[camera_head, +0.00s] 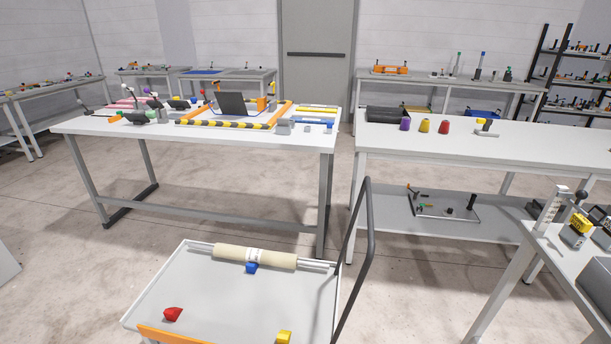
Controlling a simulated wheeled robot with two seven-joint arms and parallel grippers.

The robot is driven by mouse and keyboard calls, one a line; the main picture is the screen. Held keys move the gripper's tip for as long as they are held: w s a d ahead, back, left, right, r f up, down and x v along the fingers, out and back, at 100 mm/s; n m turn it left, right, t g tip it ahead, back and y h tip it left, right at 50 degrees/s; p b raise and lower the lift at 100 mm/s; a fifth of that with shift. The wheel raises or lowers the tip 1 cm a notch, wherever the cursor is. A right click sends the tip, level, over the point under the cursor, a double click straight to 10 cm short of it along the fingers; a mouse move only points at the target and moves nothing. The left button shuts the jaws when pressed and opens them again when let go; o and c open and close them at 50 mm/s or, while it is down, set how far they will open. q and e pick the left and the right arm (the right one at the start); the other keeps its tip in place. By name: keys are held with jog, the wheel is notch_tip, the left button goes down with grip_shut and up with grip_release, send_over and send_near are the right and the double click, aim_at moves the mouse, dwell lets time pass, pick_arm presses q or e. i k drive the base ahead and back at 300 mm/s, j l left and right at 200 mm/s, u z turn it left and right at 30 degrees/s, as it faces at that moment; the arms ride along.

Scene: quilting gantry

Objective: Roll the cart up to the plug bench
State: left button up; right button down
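The cart (200,290) stands low in the foreground, with a light grey tray top and a dark bent push handle (362,235) rising on its right side. A beige roll on a metal bar (255,256) lies across its far end. Blue (252,268), red (173,314) and yellow (284,337) pieces sit on the tray. An orange strip (170,335) shows at the bottom edge, partly cut off. Floor shows between the cart and the benches behind it. I cannot tell which bench is the plug bench. Neither of my grippers is in view.
A white bench (100,126) with a laptop and striped bars stands behind the cart. Another bench (450,140) with coloured cones stands to its right. A table (545,240) is close at right. Shelves (570,70) stand far right. Open floor (70,235) lies left of the cart.

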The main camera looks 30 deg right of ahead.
aim_at(221, 303)
jog(key=k+l+z, duration=0.25)
jog(key=z, duration=0.25)
jog(key=k+l+z, duration=0.15)
jog(key=l+z, duration=0.3)
jog(key=j, duration=0.1)
